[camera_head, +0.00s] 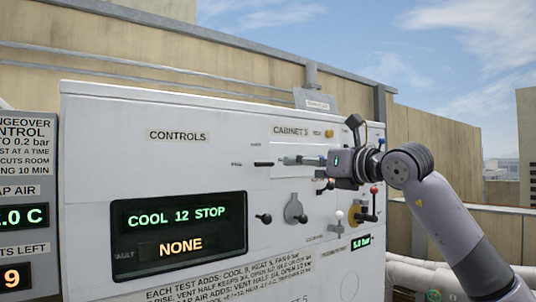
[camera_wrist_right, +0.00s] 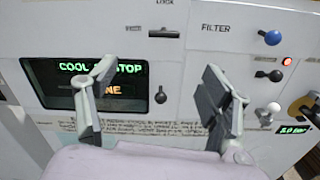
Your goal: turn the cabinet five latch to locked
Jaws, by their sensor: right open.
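The cabinet label (camera_head: 290,130) reads "CABINET 5" or similar on the white control panel (camera_head: 110,125). Left of my right gripper, a dark bar handle (camera_head: 264,163), apparently the latch, lies horizontal. It also shows in the right wrist view (camera_wrist_right: 163,33), under small lettering that reads "LOCK", with its bar crosswise. My right gripper (camera_head: 287,160) reaches in from the right, close to the panel and just right of the bar. In the right wrist view my right gripper (camera_wrist_right: 158,72) is open and empty, its fingers below the bar. My left gripper is not in view.
A display (camera_head: 180,233) reads "COOL 12 STOP" and "NONE". Knobs and levers crowd the panel's lower right, including a black knob (camera_head: 263,218), a white knob (camera_head: 338,215) and a red-tipped lever (camera_head: 373,195). A blue knob (camera_wrist_right: 272,37) sits beside the FILTER label (camera_wrist_right: 215,28).

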